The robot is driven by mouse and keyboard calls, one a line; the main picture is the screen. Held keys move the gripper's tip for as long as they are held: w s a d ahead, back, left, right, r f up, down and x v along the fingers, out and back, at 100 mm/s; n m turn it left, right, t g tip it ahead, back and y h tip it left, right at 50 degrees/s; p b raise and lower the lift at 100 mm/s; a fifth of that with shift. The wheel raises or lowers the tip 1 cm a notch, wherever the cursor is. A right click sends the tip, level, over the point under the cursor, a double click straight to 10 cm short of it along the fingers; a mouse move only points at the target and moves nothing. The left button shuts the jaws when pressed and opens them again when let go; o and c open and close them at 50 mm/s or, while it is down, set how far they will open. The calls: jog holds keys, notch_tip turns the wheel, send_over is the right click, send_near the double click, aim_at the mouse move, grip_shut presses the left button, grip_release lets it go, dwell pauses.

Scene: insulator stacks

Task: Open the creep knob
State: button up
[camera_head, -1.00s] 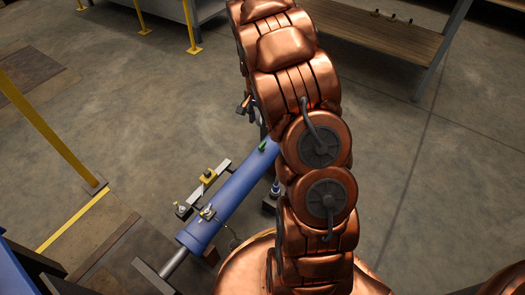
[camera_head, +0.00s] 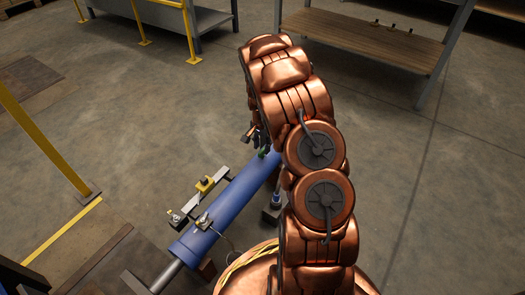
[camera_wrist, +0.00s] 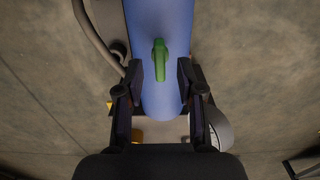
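A green knob (camera_wrist: 159,60) stands on the blue cylinder (camera_wrist: 160,20) in the wrist view; I take it as the creep knob. It also shows small in the head view (camera_head: 264,151), on the blue cylinder (camera_head: 235,200) next to my arm. My gripper (camera_wrist: 159,70) is open. Its two dark fingers are on the left and right of the knob, with a gap on each side, and nothing is held. I cannot tell the height of the fingertips over the knob. In the head view my arm hides the far end of the cylinder.
A yellow block (camera_head: 205,185) sits on a rail beside the cylinder, with a small metal fitting (camera_head: 203,221) on the cylinder's near part. A yellow railing (camera_head: 45,130) stands at left. A wooden-topped bench (camera_head: 370,40) is at the back. The floor at right is clear.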

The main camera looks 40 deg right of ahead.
jog(key=shift+f, duration=0.95)
grip_shut()
